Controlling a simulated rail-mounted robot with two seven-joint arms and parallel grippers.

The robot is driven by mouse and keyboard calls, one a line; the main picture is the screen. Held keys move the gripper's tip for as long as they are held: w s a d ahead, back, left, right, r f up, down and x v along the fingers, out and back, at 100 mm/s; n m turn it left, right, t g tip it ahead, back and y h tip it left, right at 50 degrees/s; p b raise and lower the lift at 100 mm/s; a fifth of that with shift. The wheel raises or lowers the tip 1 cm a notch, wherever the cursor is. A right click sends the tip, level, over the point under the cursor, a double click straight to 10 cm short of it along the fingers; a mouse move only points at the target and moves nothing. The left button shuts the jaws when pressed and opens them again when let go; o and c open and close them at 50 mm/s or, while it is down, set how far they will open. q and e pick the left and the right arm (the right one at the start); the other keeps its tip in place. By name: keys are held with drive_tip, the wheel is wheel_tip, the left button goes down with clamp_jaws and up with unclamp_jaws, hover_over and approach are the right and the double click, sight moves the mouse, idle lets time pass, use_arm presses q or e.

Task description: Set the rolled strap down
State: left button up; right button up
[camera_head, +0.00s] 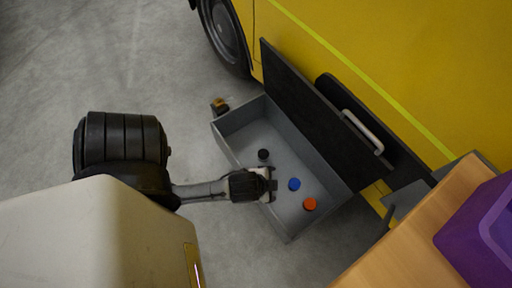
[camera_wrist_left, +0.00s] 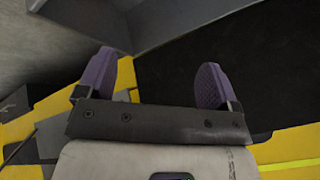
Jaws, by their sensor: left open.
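Three small round pieces lie in an open grey drawer (camera_head: 236,149) of the yellow vehicle: a black one (camera_head: 263,154), a blue one (camera_head: 294,184) and an orange one (camera_head: 309,204). They may be rolled straps; I cannot tell which one the task names. My left gripper (camera_head: 271,184) is over the drawer's near side, just left of the blue piece. In the left wrist view its purple-padded fingers (camera_wrist_left: 155,82) stand wide apart with nothing between them. My right gripper is not in view.
A small yellow and black object (camera_head: 219,105) is at the drawer's left corner. A wooden table (camera_head: 410,245) with a purple bin (camera_head: 480,235) is at lower right. Grey floor at left is clear.

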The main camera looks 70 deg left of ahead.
use_arm(q)
drive_tip(key=s+d+r+n+g+h, duration=0.1)
drive_tip(key=s+d+n+g+h, duration=0.1)
drive_tip(key=s, duration=0.3)
drive_tip(key=shift+s+d+r+g, duration=0.15)
drive_tip(key=shift+d+g, duration=0.15)
drive_tip(key=shift+d, duration=0.35)
idle(0.4)
